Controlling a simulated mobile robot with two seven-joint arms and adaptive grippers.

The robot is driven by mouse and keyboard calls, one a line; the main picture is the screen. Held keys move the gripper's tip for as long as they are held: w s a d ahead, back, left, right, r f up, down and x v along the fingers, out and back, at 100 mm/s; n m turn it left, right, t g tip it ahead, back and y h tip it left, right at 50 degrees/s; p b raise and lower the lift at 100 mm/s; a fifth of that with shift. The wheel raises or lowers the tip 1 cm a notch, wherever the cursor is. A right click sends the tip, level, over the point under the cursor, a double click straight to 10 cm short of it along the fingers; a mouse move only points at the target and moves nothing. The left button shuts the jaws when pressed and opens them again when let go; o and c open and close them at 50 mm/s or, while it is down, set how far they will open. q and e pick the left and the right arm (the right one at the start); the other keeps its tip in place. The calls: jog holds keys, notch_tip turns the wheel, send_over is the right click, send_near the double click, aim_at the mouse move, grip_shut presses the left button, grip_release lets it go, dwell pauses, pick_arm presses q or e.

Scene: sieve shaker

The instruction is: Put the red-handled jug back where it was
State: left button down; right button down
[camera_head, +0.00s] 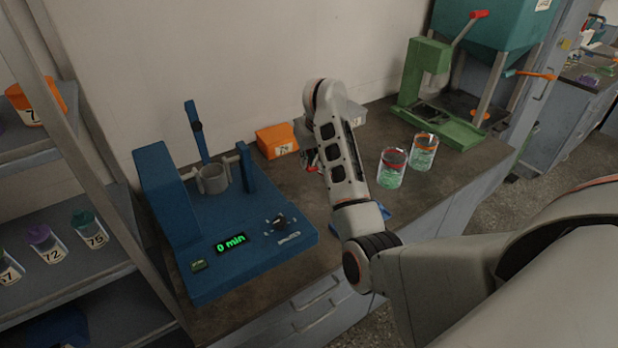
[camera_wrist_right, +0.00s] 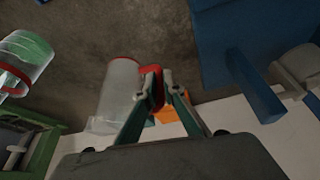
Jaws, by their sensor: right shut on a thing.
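The red-handled jug shows in the right wrist view as a clear, pale vessel (camera_wrist_right: 120,88) with a red rim and a red handle (camera_wrist_right: 154,88). My right gripper (camera_wrist_right: 154,72) is shut on that handle, with the jug's body beside the fingers. In the head view my right gripper (camera_head: 311,167) is mostly hidden by my own wrist, above the bench between the blue machine and two jars. I cannot tell whether the jug touches the bench. My left gripper is not in view.
The blue machine (camera_head: 245,250), reading "0 min", stands left.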

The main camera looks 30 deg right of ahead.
jog(key=shift+f, duration=3.1)
jog(key=shift+f+b, duration=0.2)
jog(key=shift+b, duration=0.1)
jog(key=c, duration=2.2)
grip_release()
jog(key=shift+o, duration=0.2)
jog(key=shift+r, duration=0.15)
jog(key=shift+r+p, duration=0.25)
jog(key=shift+p, duration=0.1)
jog(key=p+v, duration=0.1)
jog(key=v, duration=1)
jog(key=shift+s+r, duration=0.2)
jog(key=shift+r, duration=0.05)
